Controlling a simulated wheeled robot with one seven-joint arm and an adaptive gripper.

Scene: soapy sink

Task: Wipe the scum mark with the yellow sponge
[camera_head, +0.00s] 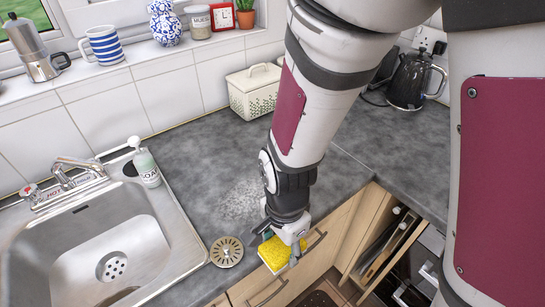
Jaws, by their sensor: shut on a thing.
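The yellow sponge (273,253) is held in my gripper (284,256), which is shut on it at the front edge of the grey worktop. I cannot tell whether the sponge touches the worktop. The scum mark (239,200) is a pale, speckled patch on the worktop, just left of my wrist and behind the sponge. My arm comes down from the top and may cover the mark's right side.
A steel sink (115,240) with a tap (75,175) is at left. A soap bottle (144,163) stands at its back corner. A sink strainer (227,251) lies left of the sponge. A cream bread bin (253,91) stands behind. An open drawer (385,245) is at right.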

